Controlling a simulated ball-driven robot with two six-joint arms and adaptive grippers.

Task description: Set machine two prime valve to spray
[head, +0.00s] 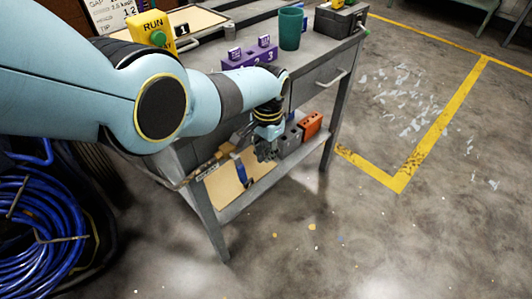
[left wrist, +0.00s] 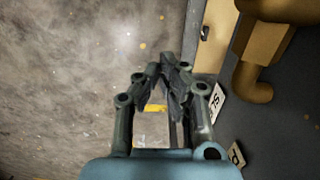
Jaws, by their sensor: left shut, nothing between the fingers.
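My left gripper (head: 266,152) is at the end of the pale blue arm, in front of the grey workbench's side in the head view. In the left wrist view the fingers (left wrist: 163,74) are drawn together at the tips with nothing between them. A brass-coloured fitting with a bent pipe (left wrist: 254,80) is to the right of the fingers, apart from them. A small white tag (left wrist: 217,100) that seems to begin with "SP" and another white tag with a "P" (left wrist: 236,154) are beside it on a dark surface. The valve's handle position cannot be told. My right gripper is not in view.
The grey workbench (head: 301,60) holds a green cup (head: 290,28) and a purple numbered block (head: 237,62). An orange box (head: 311,125) is on its lower shelf (head: 266,185). Blue hose coils (head: 40,225) lie at left. Open floor (head: 330,245) is in front.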

